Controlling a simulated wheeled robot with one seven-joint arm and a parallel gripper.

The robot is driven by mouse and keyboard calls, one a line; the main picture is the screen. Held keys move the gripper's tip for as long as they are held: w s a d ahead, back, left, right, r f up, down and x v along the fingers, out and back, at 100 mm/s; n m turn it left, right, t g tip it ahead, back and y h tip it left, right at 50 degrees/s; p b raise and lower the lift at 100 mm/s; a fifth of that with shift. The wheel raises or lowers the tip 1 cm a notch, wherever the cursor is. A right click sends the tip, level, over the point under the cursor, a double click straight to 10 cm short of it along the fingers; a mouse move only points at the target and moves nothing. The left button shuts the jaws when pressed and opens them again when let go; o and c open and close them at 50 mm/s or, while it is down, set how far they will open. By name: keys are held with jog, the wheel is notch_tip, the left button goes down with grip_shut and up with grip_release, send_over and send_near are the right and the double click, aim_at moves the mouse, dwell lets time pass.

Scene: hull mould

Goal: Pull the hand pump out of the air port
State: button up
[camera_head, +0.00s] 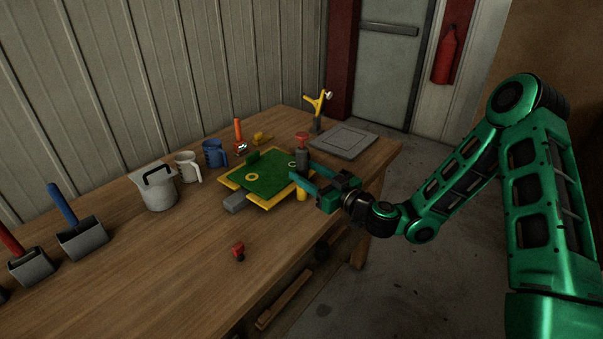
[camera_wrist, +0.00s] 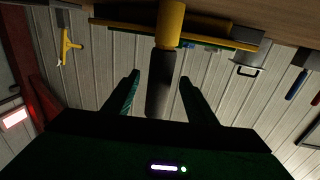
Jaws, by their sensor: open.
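The hand pump (camera_head: 302,158) has a dark grey upright body and a red top. It stands at the right end of the green-and-yellow mould (camera_head: 232,181). A yellow cylinder (camera_head: 302,195), which appears to be the air port, shows below it. My gripper (camera_head: 303,178) is open at the pump. In the wrist view, which is upside down, the pump's dark body (camera_wrist: 160,85) lies between my two spread fingers (camera_wrist: 160,82), with visible gaps at the sides. The yellow cylinder (camera_wrist: 170,24) joins it. The pump's top is hidden behind my gripper there.
A blue mug (camera_head: 214,154), a white jug (camera_head: 188,167) and a grey pot (camera_head: 155,187) stand left of the mould.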

jog(key=shift+f+x, duration=0.15)
jog(key=shift+x, duration=1.5)
jog(key=shift+f+x, duration=0.15)
jog(key=shift+x, duration=1.45)
jog(key=shift+c, duration=0.6)
jog(key=shift+d, duration=0.1)
grip_shut()
jog(key=shift+r, duration=0.15)
